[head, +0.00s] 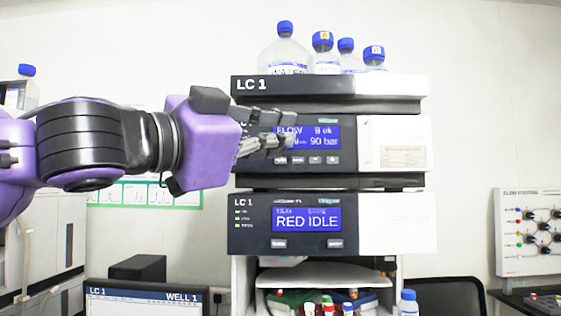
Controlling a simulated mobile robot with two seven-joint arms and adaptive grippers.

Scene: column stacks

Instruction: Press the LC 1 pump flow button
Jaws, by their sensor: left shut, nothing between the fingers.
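The LC 1 stack stands right of centre in the head view. Its pump module (390,143) has a blue display (318,130) reading FLOW and 90 bar, partly covered by my gripper. A row of small buttons runs below the display; the leftmost button (281,160) shows just below my fingers, its label too small to read. My left gripper (284,138) is shut and empty, in front of the display's left part. I cannot tell whether it touches the panel. My right gripper is not in view.
A lower module (390,222) reads RED IDLE. Blue-capped bottles (285,52) stand on the LC 1 top unit (330,87). Small vials (330,305) sit below the stack. A monitor (145,297) is at lower left, and a knobbed panel (530,230) is at right.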

